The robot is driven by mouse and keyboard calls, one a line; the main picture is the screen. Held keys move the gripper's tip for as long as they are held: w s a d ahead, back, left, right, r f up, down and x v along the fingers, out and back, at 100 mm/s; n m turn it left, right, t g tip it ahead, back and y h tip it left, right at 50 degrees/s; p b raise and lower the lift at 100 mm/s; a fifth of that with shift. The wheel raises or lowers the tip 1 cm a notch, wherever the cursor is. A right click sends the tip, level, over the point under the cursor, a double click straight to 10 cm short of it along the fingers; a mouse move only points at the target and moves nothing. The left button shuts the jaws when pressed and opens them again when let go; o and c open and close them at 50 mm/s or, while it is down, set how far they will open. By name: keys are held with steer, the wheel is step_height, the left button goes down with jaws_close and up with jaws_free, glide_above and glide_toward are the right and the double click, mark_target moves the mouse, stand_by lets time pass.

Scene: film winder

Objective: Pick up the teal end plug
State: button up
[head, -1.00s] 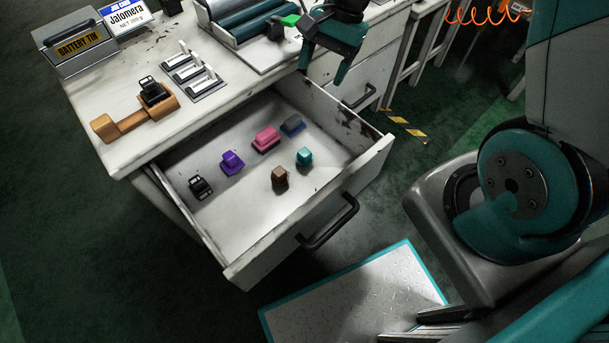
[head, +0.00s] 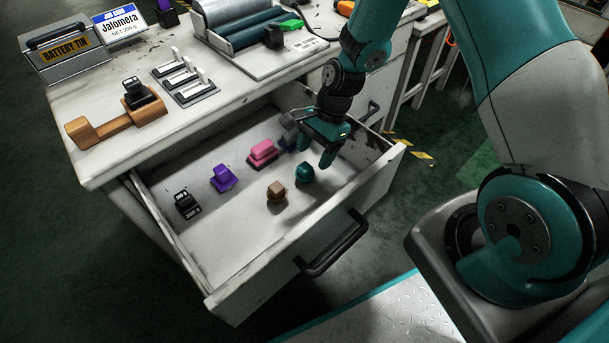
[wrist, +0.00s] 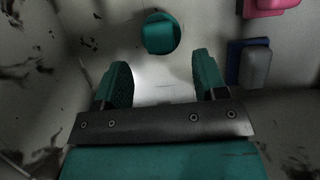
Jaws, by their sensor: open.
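The teal end plug (head: 305,174) stands in the open drawer, toward its right side. In the wrist view the teal plug (wrist: 160,35) lies just beyond the gap between my fingertips, roughly centred and not between them. My gripper (head: 318,150) is inside the drawer space, close to the plug, pointing down. In the wrist view my gripper (wrist: 163,75) has its two teal fingers apart with nothing between them.
The drawer (head: 235,240) also holds a brown plug (head: 276,191), a pink piece (head: 262,152), a purple piece (head: 223,178) and a black piece (head: 187,204). A blue-grey piece (wrist: 252,65) lies right of my gripper. Drawer walls surround them.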

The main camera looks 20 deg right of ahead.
mark_target(307, 165)
steer(key=b+x, duration=0.1)
steer(key=x, duration=0.1)
steer(key=a+b+x, duration=0.1)
steer(key=x, duration=0.2)
steer(key=shift+s+b, duration=0.1)
steer(key=shift+b, duration=0.2)
steer(key=shift+r, duration=0.1)
steer(key=c, duration=0.7)
